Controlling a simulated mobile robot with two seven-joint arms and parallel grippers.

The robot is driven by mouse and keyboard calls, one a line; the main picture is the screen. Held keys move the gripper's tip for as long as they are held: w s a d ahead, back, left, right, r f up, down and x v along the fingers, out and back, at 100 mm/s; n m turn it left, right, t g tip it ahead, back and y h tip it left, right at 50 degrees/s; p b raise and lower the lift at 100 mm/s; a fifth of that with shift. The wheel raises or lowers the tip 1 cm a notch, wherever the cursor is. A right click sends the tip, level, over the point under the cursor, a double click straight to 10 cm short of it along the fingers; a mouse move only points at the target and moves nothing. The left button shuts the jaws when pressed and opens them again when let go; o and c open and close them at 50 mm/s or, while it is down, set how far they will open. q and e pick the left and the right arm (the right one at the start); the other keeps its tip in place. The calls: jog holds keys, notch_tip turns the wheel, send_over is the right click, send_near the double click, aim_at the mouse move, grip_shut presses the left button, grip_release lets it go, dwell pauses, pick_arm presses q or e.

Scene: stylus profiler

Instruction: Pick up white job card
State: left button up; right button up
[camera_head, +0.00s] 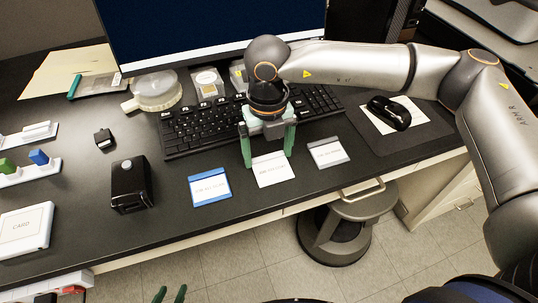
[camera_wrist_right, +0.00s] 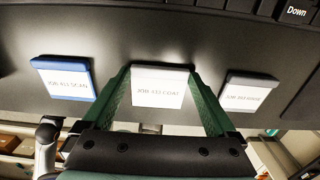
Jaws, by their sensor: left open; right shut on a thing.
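The white job card (camera_head: 273,174) lies at the front of the black desk, between a blue-edged card and a grey-edged card. In the right wrist view, the white job card (camera_wrist_right: 158,92) has a pale top strip and print that seems to read "JOB 233 COAT". My right gripper (camera_head: 268,158) reaches down over it from above, its green fingers on the card's two sides. In the wrist view, my right gripper (camera_wrist_right: 160,78) is shut on the card across its width. Any gap under the card is unclear. My left gripper (camera_head: 169,295) shows only green fingertips at the bottom edge, apart and empty.
The blue-edged card (camera_head: 210,188) and grey-edged card (camera_head: 328,153) lie close on either side. A keyboard (camera_head: 200,126) is just behind, with a black mouse (camera_head: 389,113) to the right. A black box-shaped device (camera_head: 131,186) stands left. The desk's front edge is near.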

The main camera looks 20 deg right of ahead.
aim_at(280, 181)
jog(key=shift+r, duration=0.65)
jog(key=s+d+r+b, duration=0.1)
jog(key=s+r+b, duration=0.1)
jog(key=s+r, duration=0.9)
jog(key=s, duration=0.3)
jog(key=shift+d+r, duration=0.2)
jog(key=shift+r, duration=0.1)
